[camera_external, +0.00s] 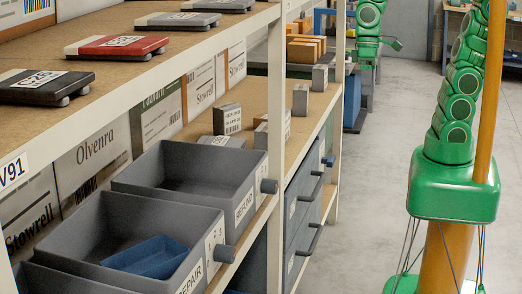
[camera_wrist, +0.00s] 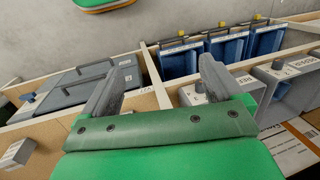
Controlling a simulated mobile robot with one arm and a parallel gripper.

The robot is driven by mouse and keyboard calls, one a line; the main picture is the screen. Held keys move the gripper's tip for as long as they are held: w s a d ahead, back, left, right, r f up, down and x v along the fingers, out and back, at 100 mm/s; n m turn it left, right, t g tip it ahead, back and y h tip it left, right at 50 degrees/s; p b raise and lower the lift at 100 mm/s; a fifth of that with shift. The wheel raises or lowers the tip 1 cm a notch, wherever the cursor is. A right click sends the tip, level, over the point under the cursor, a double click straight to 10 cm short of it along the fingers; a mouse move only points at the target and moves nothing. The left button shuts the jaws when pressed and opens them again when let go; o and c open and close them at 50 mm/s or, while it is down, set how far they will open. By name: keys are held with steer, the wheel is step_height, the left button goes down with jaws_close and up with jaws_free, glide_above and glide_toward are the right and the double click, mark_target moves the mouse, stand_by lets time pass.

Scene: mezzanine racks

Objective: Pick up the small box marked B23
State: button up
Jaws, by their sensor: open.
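Several small grey boxes stand on the middle shelf in the external view, among them a labelled box (camera_external: 227,119) and a narrow upright one (camera_external: 300,99). Their markings are too small to read, so I cannot tell which is B23. A grey box (camera_wrist: 193,93) shows beside the right finger. My gripper (camera_wrist: 157,82) is open, its two grey fingers wide apart with nothing held between them. It is outside the external view.
Grey bins marked REFUND (camera_external: 243,200) and REPAIR (camera_external: 195,275) stand on the middle shelf (camera_external: 262,92). Flat devices, one red (camera_external: 117,46), lie on the upper shelf. A white rack post (camera_external: 337,110) rises at the shelf front. The aisle floor (camera_external: 375,185) is clear.

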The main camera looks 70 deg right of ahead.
steer(key=w+a+f+t, duration=0.1)
steer(key=w+t, duration=0.1)
steer(key=w, duration=0.6)
steer(key=n+t+h, duration=0.7)
steer(key=n+t, duration=0.5)
steer(key=n, duration=1.8)
glide_above(264, 116)
steer(key=s, duration=0.4)
step_height(264, 116, down, 14)
steer(key=f+n+y, duration=0.1)
steer(key=f+n, duration=0.1)
steer(key=f, duration=0.1)
steer(key=f+n+y, duration=0.1)
steer(key=shift+s+a+f+n+y, duration=0.15)
steer(key=shift+s+a+n+y, duration=0.15)
steer(key=shift+n, duration=0.1)
steer(key=shift+s+a+f+n, duration=0.1)
steer(key=shift+f+n, duration=0.2)
steer(key=shift+f, duration=3.7)
steer(key=shift+x, duration=2.5)
steer(key=shift+r, duration=0.1)
steer(key=c, duration=1.1)
